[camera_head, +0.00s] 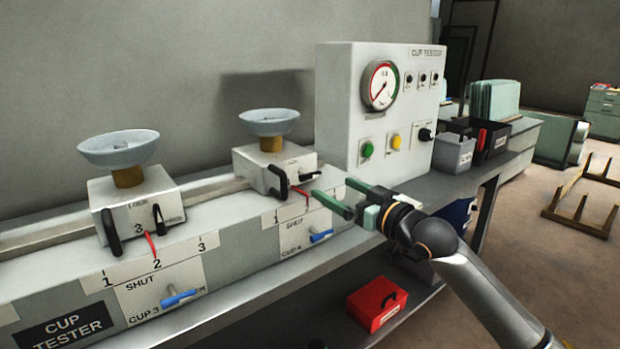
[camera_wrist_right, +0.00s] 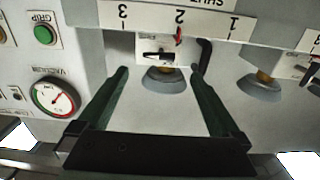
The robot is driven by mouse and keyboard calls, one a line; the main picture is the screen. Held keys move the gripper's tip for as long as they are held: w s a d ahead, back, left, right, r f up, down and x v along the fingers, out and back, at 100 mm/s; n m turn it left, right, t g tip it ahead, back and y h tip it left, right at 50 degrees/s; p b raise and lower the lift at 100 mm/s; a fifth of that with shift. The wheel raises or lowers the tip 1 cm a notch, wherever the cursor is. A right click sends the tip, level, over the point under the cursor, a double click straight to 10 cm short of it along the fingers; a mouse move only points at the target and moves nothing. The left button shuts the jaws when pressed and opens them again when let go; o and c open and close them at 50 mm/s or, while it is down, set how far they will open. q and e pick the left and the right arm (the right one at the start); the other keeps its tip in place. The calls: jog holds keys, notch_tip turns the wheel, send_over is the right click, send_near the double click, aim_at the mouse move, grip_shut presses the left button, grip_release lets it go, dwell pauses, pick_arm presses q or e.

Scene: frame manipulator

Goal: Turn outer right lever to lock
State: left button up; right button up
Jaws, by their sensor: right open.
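The right-hand grey carriage (camera_head: 272,165) carries a pale cup on a brass-coloured stem. On its front are a large black handle (camera_head: 280,182) and, to the right, a smaller black lever (camera_head: 303,179) lying roughly sideways. My right gripper (camera_head: 337,197), with green fingers, is open and empty, just right of this lever in the head view and apart from it. In the upside-down right wrist view, the small lever (camera_wrist_right: 157,55) shows between the open fingers (camera_wrist_right: 159,70), with the large handle (camera_wrist_right: 205,52) near one fingertip. My left gripper is not in view.
The left carriage (camera_head: 140,205) has a similar handle and an upright lever. Blue handles (camera_head: 180,298) sit on the bench front below. The cup tester panel (camera_head: 345,110) with gauge and buttons stands behind my right gripper. A red box (camera_head: 376,303) is on the lower shelf.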

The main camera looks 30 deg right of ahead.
aim_at(312, 177)
jog(key=w, duration=1)
jog(key=shift+a, duration=0.4)
jog(key=shift+s, duration=0.1)
jog(key=shift+c, duration=0.4)
jog(key=c, duration=1.2)
